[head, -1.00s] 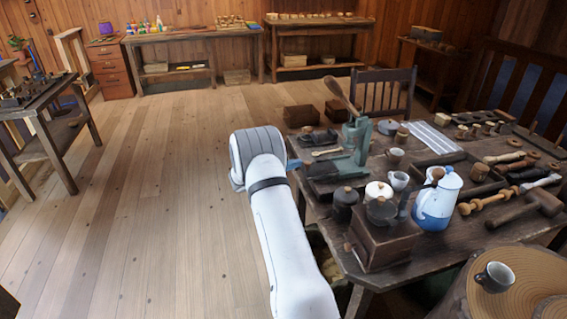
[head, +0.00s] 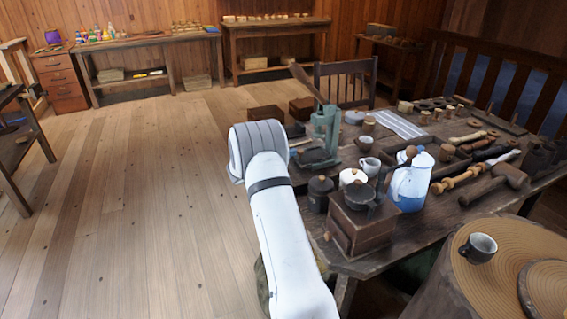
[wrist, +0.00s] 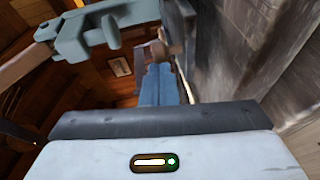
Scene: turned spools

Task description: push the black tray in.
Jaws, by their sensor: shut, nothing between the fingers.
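A flat dark piece (head: 316,159) at the foot of the green lever press (head: 325,122) on the table looks like the black tray; I cannot be sure of it. My arm hides part of that area in the head view, and the gripper's fingers do not show there. In the wrist view my gripper (wrist: 158,88) has blue fingers, shut and empty, pointing towards the table edge area. The green press (wrist: 105,28) with its wooden lever is close at the upper left. I cannot tell whether the fingers touch anything.
The table holds a coffee grinder (head: 360,222), a blue-white pot (head: 410,185), a white sugar pot (head: 352,177) and several turned wooden pieces. A chair (head: 345,85) stands behind it. A stump with a cup (head: 478,247) is at the right front. The floor at left is clear.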

